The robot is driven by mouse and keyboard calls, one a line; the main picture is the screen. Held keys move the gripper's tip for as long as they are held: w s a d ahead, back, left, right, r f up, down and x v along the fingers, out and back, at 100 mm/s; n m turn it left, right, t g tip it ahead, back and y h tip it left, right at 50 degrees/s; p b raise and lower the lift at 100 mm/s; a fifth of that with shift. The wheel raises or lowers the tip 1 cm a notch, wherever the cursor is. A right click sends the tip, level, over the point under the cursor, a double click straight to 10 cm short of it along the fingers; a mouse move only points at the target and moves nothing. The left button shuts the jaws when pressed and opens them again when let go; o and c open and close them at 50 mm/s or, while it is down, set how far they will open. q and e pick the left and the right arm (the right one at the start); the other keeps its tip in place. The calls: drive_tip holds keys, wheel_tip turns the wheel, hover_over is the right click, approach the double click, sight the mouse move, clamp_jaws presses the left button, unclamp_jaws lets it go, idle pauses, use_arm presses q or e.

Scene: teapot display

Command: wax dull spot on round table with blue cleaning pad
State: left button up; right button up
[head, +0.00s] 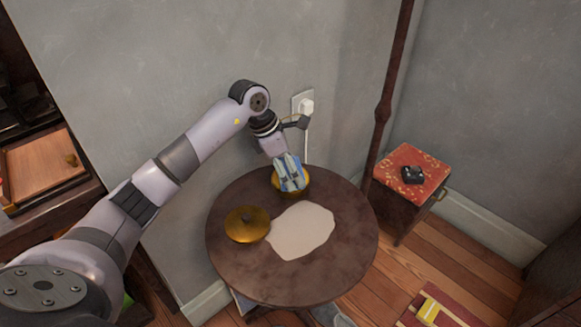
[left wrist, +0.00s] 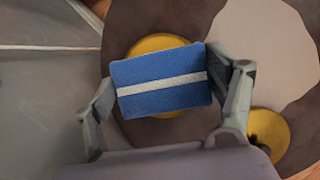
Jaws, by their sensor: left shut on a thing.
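The round dark brown table (head: 352,222) carries a pale, irregular dull spot (head: 302,229), which also shows at the upper right in the left wrist view (left wrist: 268,45). My left gripper (head: 289,174) is shut on the blue cleaning pad (head: 291,184), above the table's back edge. In the left wrist view the pad (left wrist: 140,96) is blue with a white stripe, held between the two fingers. The pad is over a gold round thing (head: 303,185) and apart from the spot. Whether it touches that thing is unclear. My right gripper is not in view.
A gold lid-like disc (head: 246,225) lies on the table, left of the spot. A wall outlet with a white plug (head: 305,105) is behind the table. A small red-topped cabinet (head: 407,168) and a dark post (head: 385,105) stand to the right. The table's right side is clear.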

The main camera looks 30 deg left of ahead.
sight(299, 167)
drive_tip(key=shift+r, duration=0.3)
use_arm(q)
drive_tip(key=shift+f, duration=0.1)
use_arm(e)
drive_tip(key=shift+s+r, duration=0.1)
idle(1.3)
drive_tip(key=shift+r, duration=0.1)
use_arm(q)
drive_tip(key=shift+r+p, duration=0.5)
drive_tip(key=shift+r, duration=0.25)
drive_tip(key=shift+r+p, duration=0.8)
drive_tip(key=shift+r, duration=0.25)
drive_tip(key=shift+r+p, duration=0.55)
drive_tip(key=shift+r, duration=0.25)
drive_tip(key=shift+r+p, duration=0.7)
drive_tip(key=shift+r, duration=0.25)
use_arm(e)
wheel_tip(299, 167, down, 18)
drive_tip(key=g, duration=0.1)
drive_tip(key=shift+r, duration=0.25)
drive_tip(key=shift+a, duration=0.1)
